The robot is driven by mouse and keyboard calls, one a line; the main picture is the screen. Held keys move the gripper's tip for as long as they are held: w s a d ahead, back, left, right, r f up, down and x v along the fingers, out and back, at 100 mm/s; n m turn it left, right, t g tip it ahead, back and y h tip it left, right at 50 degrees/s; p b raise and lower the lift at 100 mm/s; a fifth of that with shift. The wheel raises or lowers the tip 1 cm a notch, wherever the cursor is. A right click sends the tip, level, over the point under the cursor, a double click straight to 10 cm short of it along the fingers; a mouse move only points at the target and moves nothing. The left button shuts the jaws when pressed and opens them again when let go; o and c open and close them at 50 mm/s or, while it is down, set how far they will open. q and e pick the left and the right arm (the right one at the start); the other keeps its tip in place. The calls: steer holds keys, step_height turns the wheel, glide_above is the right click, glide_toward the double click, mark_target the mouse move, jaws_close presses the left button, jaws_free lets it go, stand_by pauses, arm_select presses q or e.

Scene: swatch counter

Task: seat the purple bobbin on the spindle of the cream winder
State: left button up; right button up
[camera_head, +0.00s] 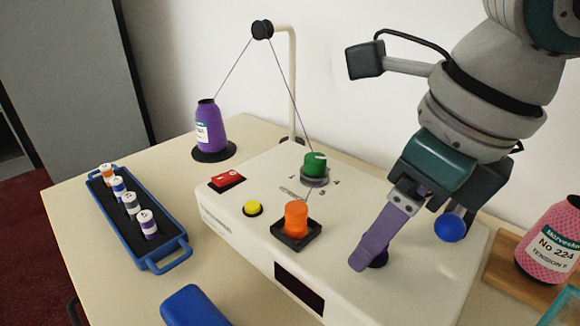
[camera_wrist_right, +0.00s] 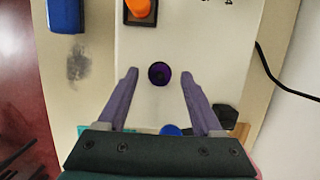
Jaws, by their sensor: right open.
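The cream winder (camera_head: 250,205) stands on the table. In the right wrist view, a round dark-and-purple piece, apparently the purple bobbin seen end-on (camera_wrist_right: 159,73), is on the winder's top. Its dark edge also shows beside my fingers in the head view (camera_head: 380,259). The spindle is hidden, so I cannot tell how fully the bobbin sits on it. My right gripper (camera_head: 370,262) is open, pointing down, with its purple-grey fingers (camera_wrist_right: 159,78) on either side of the piece and a gap on each side. My left gripper is out of view.
A blue tray (camera_head: 172,262) with several small bobbins is at left. A purple thread cone (camera_head: 210,130) stands behind it. The winder carries an orange knob (camera_head: 296,219), green dial (camera_head: 315,163) and blue ball knob (camera_head: 450,228). A pink cone (camera_head: 552,240) is at right.

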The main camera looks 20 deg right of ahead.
steer(key=shift+r, duration=0.15)
steer(key=v, duration=0.9)
steer(key=shift+r+p, duration=0.35)
steer(key=shift+p, duration=0.1)
steer(key=shift+s, duration=0.15)
